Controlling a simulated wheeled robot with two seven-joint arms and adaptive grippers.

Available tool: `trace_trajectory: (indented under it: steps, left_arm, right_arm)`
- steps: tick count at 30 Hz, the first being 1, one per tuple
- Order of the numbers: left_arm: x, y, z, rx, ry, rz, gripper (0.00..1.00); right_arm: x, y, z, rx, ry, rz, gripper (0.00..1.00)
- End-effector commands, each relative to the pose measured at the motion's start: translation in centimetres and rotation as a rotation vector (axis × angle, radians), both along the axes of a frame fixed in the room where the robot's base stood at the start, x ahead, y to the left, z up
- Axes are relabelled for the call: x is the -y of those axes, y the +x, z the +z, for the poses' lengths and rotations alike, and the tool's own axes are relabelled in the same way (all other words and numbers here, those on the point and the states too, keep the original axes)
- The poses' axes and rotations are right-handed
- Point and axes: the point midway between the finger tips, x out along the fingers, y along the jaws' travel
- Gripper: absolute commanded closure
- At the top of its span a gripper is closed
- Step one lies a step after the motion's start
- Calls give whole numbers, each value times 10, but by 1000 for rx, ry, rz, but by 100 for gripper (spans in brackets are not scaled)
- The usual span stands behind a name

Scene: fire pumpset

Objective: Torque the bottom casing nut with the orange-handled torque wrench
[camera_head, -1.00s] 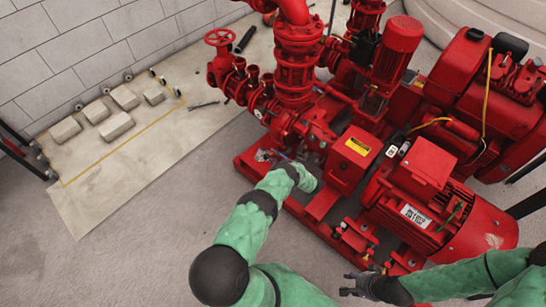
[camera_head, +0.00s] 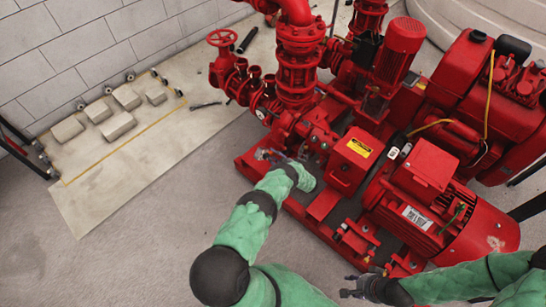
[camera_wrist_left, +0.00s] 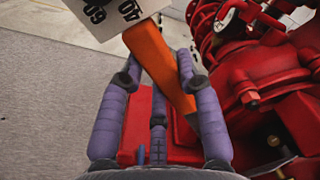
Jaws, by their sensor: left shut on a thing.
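The torque wrench's orange handle (camera_wrist_left: 160,70) runs between the purple fingers of my left gripper (camera_wrist_left: 158,85) in the left wrist view, and the gripper is shut on it. A pale plate with dark numbers (camera_wrist_left: 105,12) covers the handle's far end. In the head view my left gripper (camera_head: 272,156) is low beside the red pump casing (camera_head: 312,132), and the wrench is too small to make out. Nuts show on the red casing flange (camera_wrist_left: 250,98) at right in the wrist view. I cannot tell which is the bottom casing nut, or whether the wrench touches it. My right gripper (camera_head: 350,286) looks open and empty.
Grey blocks (camera_head: 118,125) lie on the pale floor slab by the wall.

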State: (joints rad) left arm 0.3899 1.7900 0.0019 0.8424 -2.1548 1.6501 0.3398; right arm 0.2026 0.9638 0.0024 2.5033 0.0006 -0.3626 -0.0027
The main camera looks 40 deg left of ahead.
Motion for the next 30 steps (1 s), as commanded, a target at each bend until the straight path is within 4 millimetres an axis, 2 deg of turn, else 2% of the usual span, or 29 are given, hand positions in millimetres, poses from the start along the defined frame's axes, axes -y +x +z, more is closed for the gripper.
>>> trace_trajectory:
  steps: [19, 30]
  left_arm:
    - [-14, 2, 2, 4, 3, 1, 100]
    - [-13, 2, 3, 0, 3, 1, 100]
  right_arm:
    - [0, 0, -1, 0, 0, 0, 61]
    - [0, 0, -1, 0, 0, 0, 61]
